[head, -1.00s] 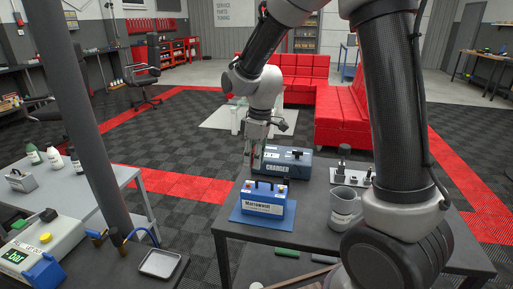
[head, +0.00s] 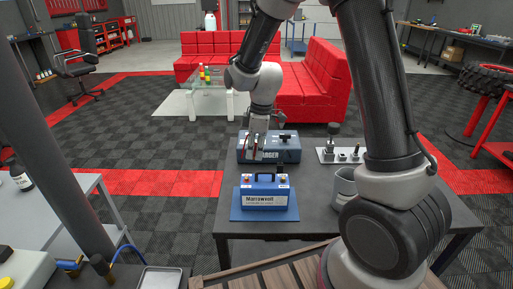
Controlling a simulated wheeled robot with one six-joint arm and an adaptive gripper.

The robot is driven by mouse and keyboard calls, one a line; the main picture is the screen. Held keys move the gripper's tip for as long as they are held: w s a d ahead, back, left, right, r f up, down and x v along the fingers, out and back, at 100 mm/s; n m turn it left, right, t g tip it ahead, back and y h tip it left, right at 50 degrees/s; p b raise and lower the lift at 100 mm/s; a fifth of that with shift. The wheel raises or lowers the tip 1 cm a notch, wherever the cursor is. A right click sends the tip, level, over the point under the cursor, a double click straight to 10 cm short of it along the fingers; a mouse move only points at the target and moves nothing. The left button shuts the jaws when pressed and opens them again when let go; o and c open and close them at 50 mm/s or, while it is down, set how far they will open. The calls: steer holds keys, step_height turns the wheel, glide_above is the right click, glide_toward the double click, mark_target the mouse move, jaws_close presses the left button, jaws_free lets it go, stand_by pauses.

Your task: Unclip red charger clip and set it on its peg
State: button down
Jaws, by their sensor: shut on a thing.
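The blue battery (head: 264,201) stands upright on a blue mat (head: 240,212) near the table's front edge. The grey-blue charger (head: 288,153) stands behind it. My gripper (head: 257,153) points down above the battery's left half, in front of the charger's face, and hides part of its lettering. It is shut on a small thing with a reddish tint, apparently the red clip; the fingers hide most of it. A dark clip-like piece (head: 276,182) shows at the battery's top right. I cannot make out the red clip's peg.
A pale plate with dark upright parts (head: 340,155) lies at the table's back right. A grey mug (head: 344,186) stands on the right, partly behind my arm. A metal tray (head: 160,280) is at the lower left. The dark table (head: 312,195) is clear between battery and mug.

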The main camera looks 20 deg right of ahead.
steer(key=shift+a+f, duration=0.1)
steer(key=shift+f, duration=0.35)
steer(key=shift+w+f, duration=0.15)
steer(key=shift+f, duration=2.6)
steer(key=shift+a+f, duration=0.1)
steer(key=shift+f, duration=0.65)
steer(key=c, duration=1.2)
jaws_free()
steer(key=shift+c, duration=0.2)
steer(key=shift+r, duration=0.15)
steer(key=r, duration=0.4)
steer(key=d+r, duration=0.1)
steer(key=r, duration=0.6)
steer(key=shift+s+d+r, duration=0.2)
steer(key=shift+d+r, duration=0.05)
steer(key=shift+r, duration=0.1)
